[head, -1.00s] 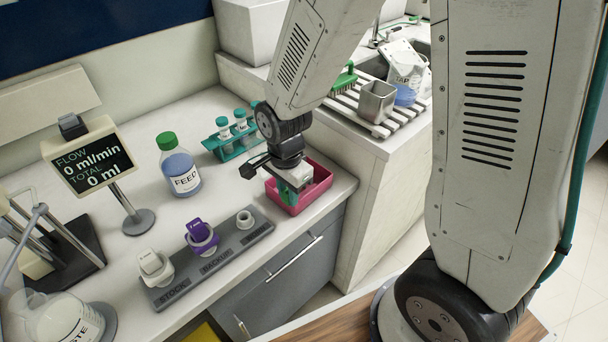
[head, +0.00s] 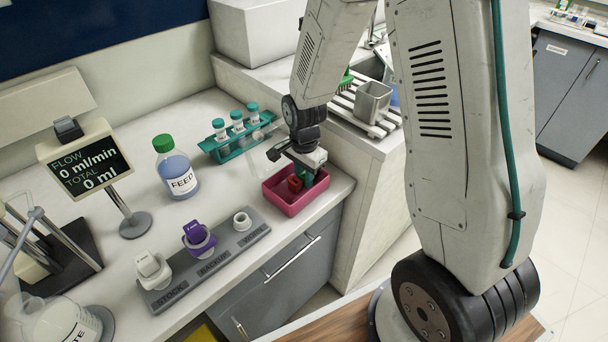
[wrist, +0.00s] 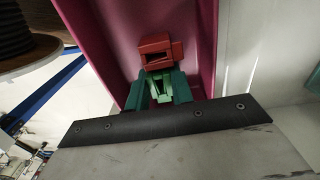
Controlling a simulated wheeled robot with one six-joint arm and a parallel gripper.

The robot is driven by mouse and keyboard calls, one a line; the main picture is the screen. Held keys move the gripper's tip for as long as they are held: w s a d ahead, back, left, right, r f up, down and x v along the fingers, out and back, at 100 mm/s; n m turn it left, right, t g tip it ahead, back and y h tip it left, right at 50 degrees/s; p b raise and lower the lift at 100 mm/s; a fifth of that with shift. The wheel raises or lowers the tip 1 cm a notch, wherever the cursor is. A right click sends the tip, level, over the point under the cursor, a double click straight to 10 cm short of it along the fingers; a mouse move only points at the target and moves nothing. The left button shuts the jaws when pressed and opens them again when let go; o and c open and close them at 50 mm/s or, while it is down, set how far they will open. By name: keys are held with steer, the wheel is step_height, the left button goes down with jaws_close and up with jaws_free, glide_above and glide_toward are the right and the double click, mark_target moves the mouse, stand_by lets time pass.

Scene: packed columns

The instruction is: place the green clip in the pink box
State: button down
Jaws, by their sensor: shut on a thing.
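The pink box (head: 291,205) stands at the right front corner of the white counter. My gripper (head: 307,179) points down into the right part of the box. In the wrist view my gripper (wrist: 161,86) has its two teal fingers shut on the light green clip (wrist: 160,92). The clip is partly hidden between the fingers, and in the head view it is too small to tell from them. I cannot tell whether it touches the box floor.
A red clip (wrist: 155,46) lies in the box (wrist: 112,40) close to the green clip; it also shows in the head view (head: 295,184). A teal tube rack (head: 226,150) stands behind the box, a grey holder strip (head: 216,262) to its left.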

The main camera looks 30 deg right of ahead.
steer(key=shift+f, duration=0.1)
steer(key=c, duration=1.2)
jaws_free()
step_height(320, 180, up, 12)
steer(key=s+r+n, duration=0.7)
steer(key=s+r, duration=0.1)
steer(key=s, duration=0.4)
steer(key=s+r+n+t, duration=0.1)
steer(key=s+r+n, duration=0.5)
steer(key=s, duration=0.7)
step_height(320, 180, up, 2)
steer(key=shift+d+r+n, duration=0.1)
steer(key=shift+d+n, duration=0.3)
steer(key=shift+d, duration=0.05)
steer(key=shift+w, duration=0.1)
